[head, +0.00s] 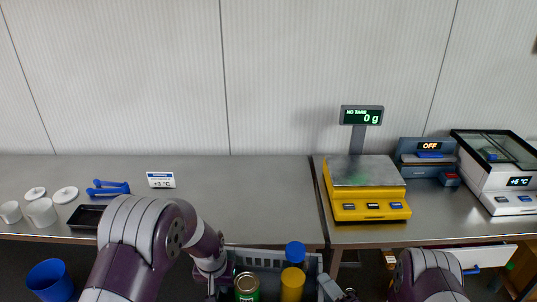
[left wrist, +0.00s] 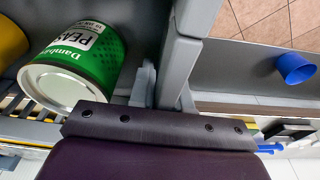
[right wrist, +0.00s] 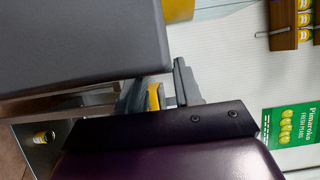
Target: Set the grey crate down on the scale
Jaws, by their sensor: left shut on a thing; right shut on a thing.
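The grey crate (head: 262,257) is held between my two grippers, low in front of the counter edge and left of the scale. It holds a green can of peas (head: 246,287) and a yellow bottle with a blue cap (head: 292,280). My left gripper (head: 213,284) is shut on the crate's left side; the left wrist view shows its fingers (left wrist: 160,88) on the wall. My right gripper (head: 338,290) is shut on the right side, its fingers (right wrist: 165,95) partly hidden in the right wrist view. The yellow scale (head: 370,211) has an empty steel plate (head: 362,171); its display (head: 361,117) reads 0 g.
Right of the scale stand a blue-grey device (head: 425,158) reading OFF and a white glass-topped cooler (head: 500,180). A blue bin (head: 50,280) stands below.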

